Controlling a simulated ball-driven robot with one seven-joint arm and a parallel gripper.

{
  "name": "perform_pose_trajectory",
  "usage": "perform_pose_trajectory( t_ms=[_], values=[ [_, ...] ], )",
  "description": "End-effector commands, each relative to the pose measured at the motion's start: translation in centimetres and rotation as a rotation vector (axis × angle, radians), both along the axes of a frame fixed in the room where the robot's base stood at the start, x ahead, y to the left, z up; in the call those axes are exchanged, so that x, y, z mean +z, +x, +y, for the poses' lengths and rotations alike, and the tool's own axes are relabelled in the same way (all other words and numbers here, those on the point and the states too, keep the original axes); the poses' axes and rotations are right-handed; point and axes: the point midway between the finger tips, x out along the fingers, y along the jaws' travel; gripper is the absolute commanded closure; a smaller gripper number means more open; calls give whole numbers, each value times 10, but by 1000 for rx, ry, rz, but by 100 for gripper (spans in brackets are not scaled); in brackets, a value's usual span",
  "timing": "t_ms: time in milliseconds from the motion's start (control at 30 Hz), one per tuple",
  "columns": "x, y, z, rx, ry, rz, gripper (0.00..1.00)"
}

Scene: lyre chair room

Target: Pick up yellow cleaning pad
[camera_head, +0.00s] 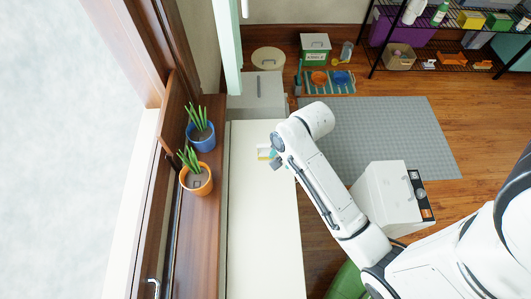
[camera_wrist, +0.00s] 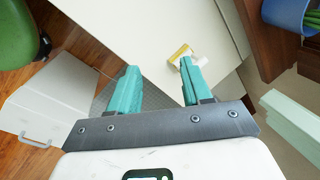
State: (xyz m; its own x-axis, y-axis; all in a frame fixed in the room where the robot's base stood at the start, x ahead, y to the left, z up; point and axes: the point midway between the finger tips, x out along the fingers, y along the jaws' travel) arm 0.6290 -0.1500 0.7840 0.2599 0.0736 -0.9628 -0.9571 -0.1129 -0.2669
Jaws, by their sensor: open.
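A small yellow and white pad (camera_wrist: 180,52) lies on the pale counter top (camera_wrist: 125,28) in the wrist view, just beyond the tip of the right-hand finger. In the head view my gripper (camera_head: 275,158) is over the counter's far part, close to the pad. Whether it touches the pad cannot be told.
A blue plant pot (camera_head: 201,137) and an orange plant pot (camera_head: 196,180) stand on the wooden sill left of the counter. A grey box (camera_head: 257,95) adjoins the counter's far end. A white cabinet (camera_head: 387,198) stands at right on the grey mat (camera_head: 400,125).

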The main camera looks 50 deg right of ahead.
Motion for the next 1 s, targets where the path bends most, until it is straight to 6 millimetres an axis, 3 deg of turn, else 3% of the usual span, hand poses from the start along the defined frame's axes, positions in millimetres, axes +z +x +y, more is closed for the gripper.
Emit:
perform_pose_trajectory(
  t_ms=[200,400,533,800,1000],
  values=[
    [-14,36,-48,-564,195,-45,51],
    [-18,52,-74,-872,324,-65,51],
    [-21,57,-80,-940,355,-67,51],
    [-56,73,-76,-946,357,-67,51],
    [-69,78,-74,-944,356,-66,51]
  ],
)
